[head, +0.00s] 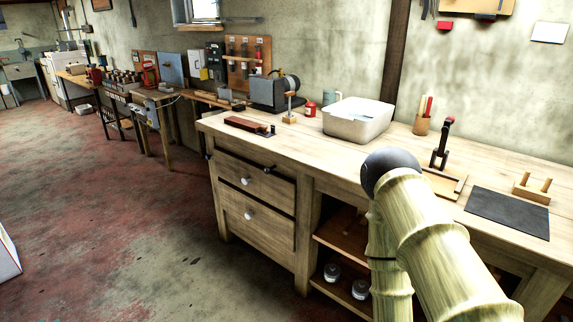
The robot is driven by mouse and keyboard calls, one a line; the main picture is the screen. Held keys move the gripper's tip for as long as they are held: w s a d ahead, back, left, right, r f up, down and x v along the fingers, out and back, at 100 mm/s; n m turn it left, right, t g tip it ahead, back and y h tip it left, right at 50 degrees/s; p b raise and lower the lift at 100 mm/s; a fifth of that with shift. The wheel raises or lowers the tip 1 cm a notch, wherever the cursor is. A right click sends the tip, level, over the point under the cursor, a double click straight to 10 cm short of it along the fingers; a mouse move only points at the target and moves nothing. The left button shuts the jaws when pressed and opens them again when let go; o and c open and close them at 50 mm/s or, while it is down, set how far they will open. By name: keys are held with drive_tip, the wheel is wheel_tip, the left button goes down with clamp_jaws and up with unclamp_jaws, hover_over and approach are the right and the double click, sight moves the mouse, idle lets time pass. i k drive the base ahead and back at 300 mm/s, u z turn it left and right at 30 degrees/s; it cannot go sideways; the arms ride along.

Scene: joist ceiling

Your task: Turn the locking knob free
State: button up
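I cannot tell for sure which part is the locking knob. A dark upright post with a knob-like top (443,140) stands on a wooden base (443,184) on the workbench, just behind my arm. A reddish-brown block (247,125) with a small dark fitting at its right end lies near the bench's left end. A small dark handle-like part (269,168) shows at the bench front, above the drawers. The drawers have pale round knobs, an upper one (246,181) and a lower one (249,215). My arm reaches up in front of the bench; my gripper is not visible.
On the wooden workbench (330,152) stand a white basin (357,119), a grey machine (272,92), a dark mat (508,212) and a pegged wooden stand (532,188). Open floor (110,220) lies to the left.

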sight(267, 171)
drive_tip(key=u, duration=0.6)
drive_tip(key=k, duration=0.6)
drive_tip(key=u, duration=0.45)
drive_tip(key=i, duration=1.4)
drive_tip(key=z, duration=0.3)
